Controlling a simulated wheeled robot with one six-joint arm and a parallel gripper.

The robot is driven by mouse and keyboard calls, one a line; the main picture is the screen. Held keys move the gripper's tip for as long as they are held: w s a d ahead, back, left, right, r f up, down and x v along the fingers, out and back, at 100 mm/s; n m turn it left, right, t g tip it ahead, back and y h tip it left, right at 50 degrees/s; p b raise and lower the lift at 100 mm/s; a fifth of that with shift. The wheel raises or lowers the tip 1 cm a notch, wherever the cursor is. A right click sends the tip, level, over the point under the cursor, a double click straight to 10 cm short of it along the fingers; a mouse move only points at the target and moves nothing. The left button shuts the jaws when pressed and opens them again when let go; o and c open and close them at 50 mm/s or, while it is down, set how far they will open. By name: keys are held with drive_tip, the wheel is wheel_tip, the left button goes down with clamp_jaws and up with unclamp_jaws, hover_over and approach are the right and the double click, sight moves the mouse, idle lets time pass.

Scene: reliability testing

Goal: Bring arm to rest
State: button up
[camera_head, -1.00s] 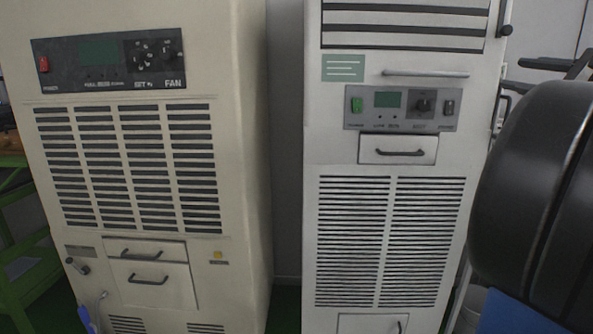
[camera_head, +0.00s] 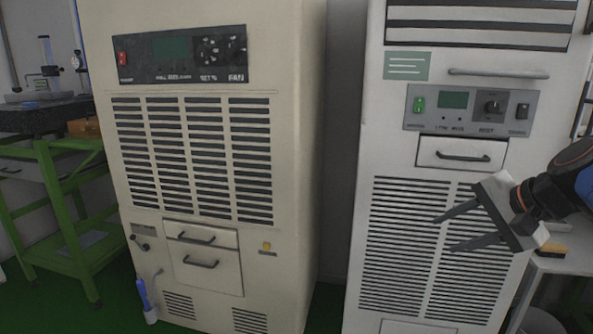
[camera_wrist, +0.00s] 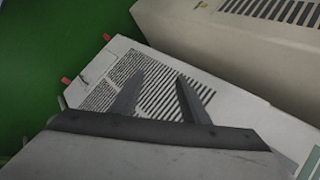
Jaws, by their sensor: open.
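My gripper (camera_head: 443,234) is at the right of the head view, in front of the vent grille of the white cabinet (camera_head: 362,160). Its two dark fingers point left and stand apart with nothing between them. The wrist view also shows my gripper (camera_wrist: 157,82) with its fingers spread, the white cabinet (camera_wrist: 225,110) behind them. Whether the fingers touch the cabinet cannot be told, but no contact shows.
A beige cabinet (camera_head: 290,150) with a FAN panel stands left of the white one, with a narrow gap between. A green-framed bench (camera_head: 60,205) is at far left. A small table (camera_head: 572,262) stands at right. Green floor (camera_head: 60,305) shows at lower left.

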drive_tip(key=s+a+f+n+g+h, duration=0.3)
drive_tip(key=s+f+n, duration=0.8)
drive_tip(key=f, duration=0.5)
drive_tip(key=shift+s+h, duration=0.5)
drive_tip(key=shift+s, duration=0.55)
idle(0.6)
